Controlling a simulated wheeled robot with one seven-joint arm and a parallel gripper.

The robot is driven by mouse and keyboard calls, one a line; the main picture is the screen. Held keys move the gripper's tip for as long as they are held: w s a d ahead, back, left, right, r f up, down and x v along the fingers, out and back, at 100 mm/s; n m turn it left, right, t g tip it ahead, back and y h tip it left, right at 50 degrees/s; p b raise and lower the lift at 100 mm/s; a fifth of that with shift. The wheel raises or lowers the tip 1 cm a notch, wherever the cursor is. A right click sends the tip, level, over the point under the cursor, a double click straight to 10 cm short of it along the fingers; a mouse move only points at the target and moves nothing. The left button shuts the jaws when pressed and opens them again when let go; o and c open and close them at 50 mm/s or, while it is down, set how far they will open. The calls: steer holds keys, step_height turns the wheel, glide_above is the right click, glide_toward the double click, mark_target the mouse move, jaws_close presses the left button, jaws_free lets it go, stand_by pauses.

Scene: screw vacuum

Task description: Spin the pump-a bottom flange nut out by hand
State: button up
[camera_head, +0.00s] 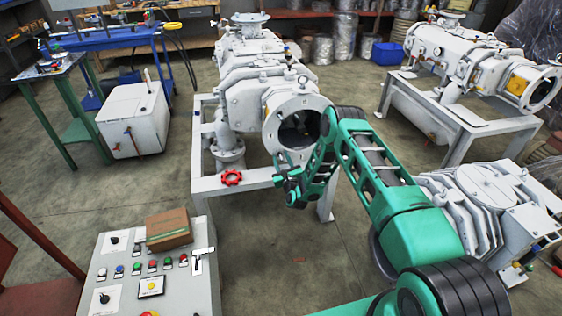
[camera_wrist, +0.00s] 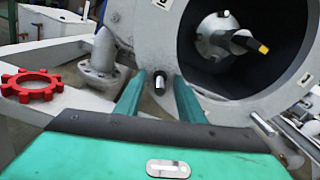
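The white pump (camera_head: 262,85) with a large open round flange (camera_head: 292,103) stands on a white frame in the middle of the head view. In the wrist view the flange (camera_wrist: 165,25) fills the upper right, with a dark bore. A small dark nut or stud end (camera_wrist: 160,82) shows at its lower rim. My gripper (camera_wrist: 160,85) is open, its two green fingers pointing at the rim, with the nut between their tips in the picture. A gap shows on each side; depth is unclear. In the head view my gripper (camera_head: 287,182) is below the flange and hides the nut.
A red handwheel-like part (camera_head: 231,178) lies on the pump's frame (camera_head: 262,175), left of my gripper. A control panel (camera_head: 155,270) with a cardboard box (camera_head: 168,229) stands front left. Another machine (camera_head: 490,200) is close on the right. A second pump (camera_head: 475,58) stands behind.

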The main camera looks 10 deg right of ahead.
jaws_close()
